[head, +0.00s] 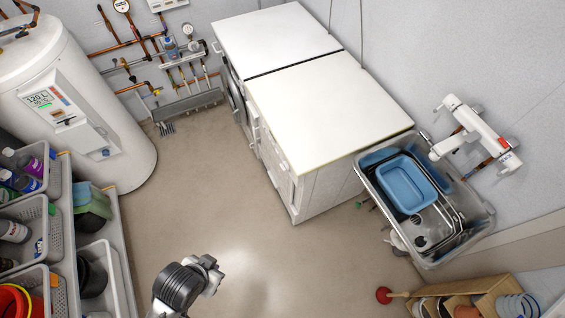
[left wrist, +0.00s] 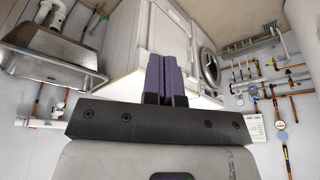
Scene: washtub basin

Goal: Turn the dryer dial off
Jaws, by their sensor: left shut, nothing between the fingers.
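Two white appliances stand side by side in the head view, a far one (head: 275,38) and a near one (head: 330,110). I cannot tell which is the dryer. Their fronts face left and are seen steeply from above, so no dial can be made out. In the left wrist view the scene appears upside down, and a round door (left wrist: 209,66) shows on one appliance. My left gripper (left wrist: 166,62) is shut and empty, its purple fingers pressed together. They appear in front of the appliances without visible contact. My right gripper is not in view.
A metal basin (head: 480,222) holding a blue tub (head: 407,184) stands right of the appliances. A white water heater (head: 120,150) and shelves of bins (head: 45,215) line the left. A plunger (head: 384,295) is near the low wooden rack. The floor (head: 215,175) between is clear.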

